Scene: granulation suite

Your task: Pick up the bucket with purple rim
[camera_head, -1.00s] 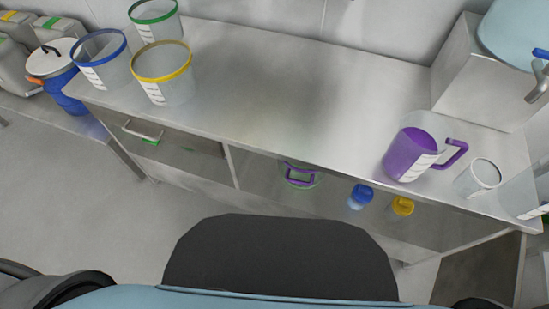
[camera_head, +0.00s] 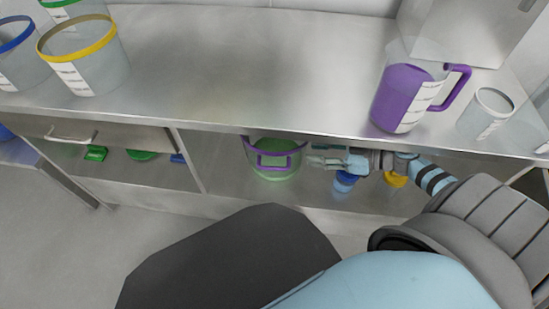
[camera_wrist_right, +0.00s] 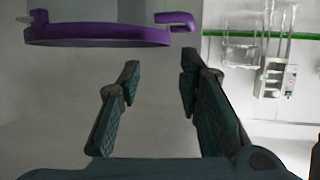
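The bucket with purple rim (camera_head: 276,172) stands on the lower shelf under the counter's front edge. It has a purple rim and handle, and its body looks clear and greenish. My right gripper (camera_head: 316,155) is just to its right, with its fingers pointing at it. In the right wrist view the gripper (camera_wrist_right: 155,85) is open and empty, its fingers wide apart. The purple rim (camera_wrist_right: 95,36) lies beyond the fingertips there, towards the upper left. A gap shows between fingers and rim. My left gripper is not in view.
A blue-lidded bottle (camera_head: 344,182) and a yellow-lidded bottle (camera_head: 395,180) stand on the shelf by my right arm. The steel counter (camera_head: 240,70) overhangs the shelf. On it are a purple jug (camera_head: 398,95), a clear beaker (camera_head: 487,115) and a yellow-rimmed bucket (camera_head: 90,70).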

